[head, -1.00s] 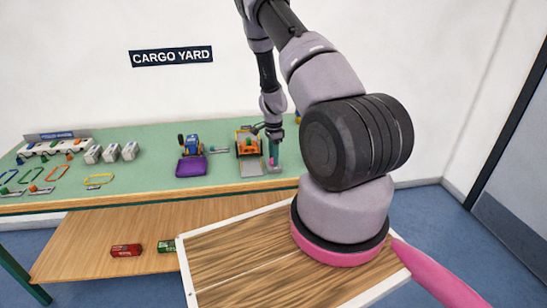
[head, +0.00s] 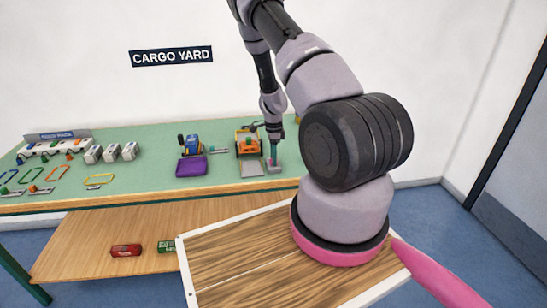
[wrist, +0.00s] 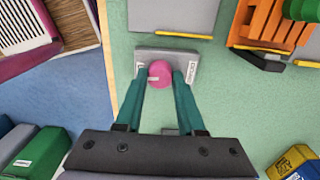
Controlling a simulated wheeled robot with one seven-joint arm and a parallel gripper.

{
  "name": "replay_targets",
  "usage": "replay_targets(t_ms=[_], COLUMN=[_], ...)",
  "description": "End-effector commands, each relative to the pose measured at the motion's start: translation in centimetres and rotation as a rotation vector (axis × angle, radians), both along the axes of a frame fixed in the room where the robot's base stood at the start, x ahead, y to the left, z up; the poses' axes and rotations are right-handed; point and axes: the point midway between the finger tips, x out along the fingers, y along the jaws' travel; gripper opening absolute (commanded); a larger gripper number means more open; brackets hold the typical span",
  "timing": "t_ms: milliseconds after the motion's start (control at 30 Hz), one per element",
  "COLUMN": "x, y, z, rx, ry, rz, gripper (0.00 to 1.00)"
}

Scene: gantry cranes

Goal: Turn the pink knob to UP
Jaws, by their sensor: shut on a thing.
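The pink knob (wrist: 160,74) sits on a grey base plate (wrist: 185,58) in the wrist view. White labels stand on the plate at either side of the knob. The right one seems to read DOWN, and the left one is mostly hidden by a finger. My gripper (wrist: 161,80) has its two teal fingers shut on the knob, one on each side. In the head view my gripper (head: 273,160) reaches down to the grey plate (head: 275,170) on the green table. The knob is too small there to judge its angle.
An orange crane model (head: 249,143) on a grey base stands just left of my gripper. A blue machine (head: 190,144) with a purple tray (head: 191,167) is further left. White containers (head: 111,152) and coloured loops lie at the left. The table's front edge is close to the plate.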

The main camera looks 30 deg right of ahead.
Motion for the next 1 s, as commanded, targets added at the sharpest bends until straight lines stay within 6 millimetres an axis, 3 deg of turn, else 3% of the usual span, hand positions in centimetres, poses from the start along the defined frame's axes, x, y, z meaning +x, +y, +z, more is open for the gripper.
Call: replay_targets(t_ms=[67,100,133,167,567,1000], x=[0.1,0.1,0.1,0.1,0.1,0.2], y=[-0.1,-0.1,-0.1,-0.1,0.0,0.0], z=[0.1,0.1,0.1,0.1,0.8,8.9], rx=[-0.001,-0.001,-0.001,-0.001,-0.001,-0.001], ry=[-0.004,-0.003,-0.003,-0.003,-0.003,-0.005], rz=[-0.001,-0.001,-0.001,-0.001,0.001,0.002], gripper=[0.0,0.53,0.65,0.68,0.68,0.68])
